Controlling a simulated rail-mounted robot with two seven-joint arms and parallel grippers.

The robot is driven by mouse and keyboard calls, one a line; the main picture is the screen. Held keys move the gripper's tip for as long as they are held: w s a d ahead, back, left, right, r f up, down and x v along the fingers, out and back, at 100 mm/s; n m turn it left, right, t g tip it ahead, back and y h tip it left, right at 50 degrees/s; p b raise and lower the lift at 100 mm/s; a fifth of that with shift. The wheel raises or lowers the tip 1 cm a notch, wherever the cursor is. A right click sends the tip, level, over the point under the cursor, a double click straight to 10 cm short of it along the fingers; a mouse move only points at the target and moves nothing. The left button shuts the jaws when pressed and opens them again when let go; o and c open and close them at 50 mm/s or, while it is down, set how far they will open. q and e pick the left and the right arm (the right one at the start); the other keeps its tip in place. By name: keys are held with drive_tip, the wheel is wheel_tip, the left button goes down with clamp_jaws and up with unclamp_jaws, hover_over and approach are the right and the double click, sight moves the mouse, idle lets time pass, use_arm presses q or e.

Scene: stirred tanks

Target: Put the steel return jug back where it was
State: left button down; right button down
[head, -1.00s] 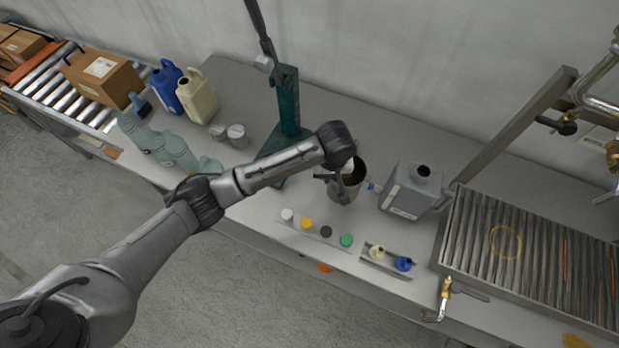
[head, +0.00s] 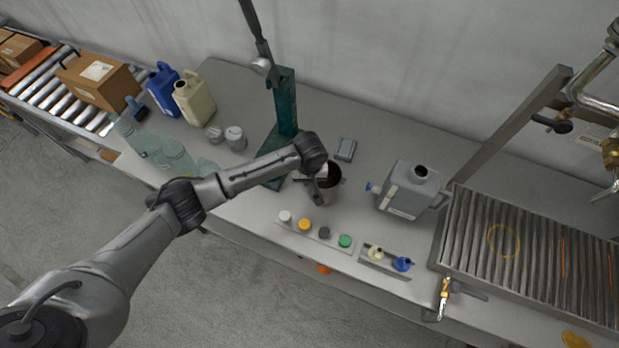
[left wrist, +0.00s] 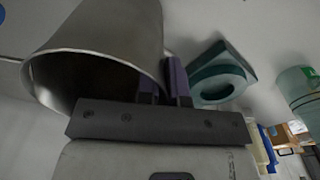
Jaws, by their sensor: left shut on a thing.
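The steel return jug (head: 331,183) is a grey metal vessel with a dark open mouth, over the middle of the bench. My left gripper (head: 318,180) is shut on it at its left side in the head view. In the left wrist view the jug (left wrist: 108,45) fills the upper left, with its wide mouth showing, and the dark fingers (left wrist: 176,82) close at its edge. Whether the jug's base touches the bench is hidden. My right gripper is not in view.
A green stand (head: 287,105) rises just left of the jug. A grey jerrycan (head: 408,190) stands to its right, and a small grey block (head: 345,149) lies behind it. Bench behind the block is clear.

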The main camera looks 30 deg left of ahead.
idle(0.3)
use_arm(q)
drive_tip(key=c, duration=1.7)
unclamp_jaws()
drive_tip(key=shift+f, duration=0.15)
drive_tip(key=o, duration=0.4)
drive_tip(key=shift+o, duration=0.2)
wheel_tip(320, 180, up, 12)
drive_tip(key=shift+s+d+p, duration=0.15)
drive_tip(key=shift+p, duration=0.25)
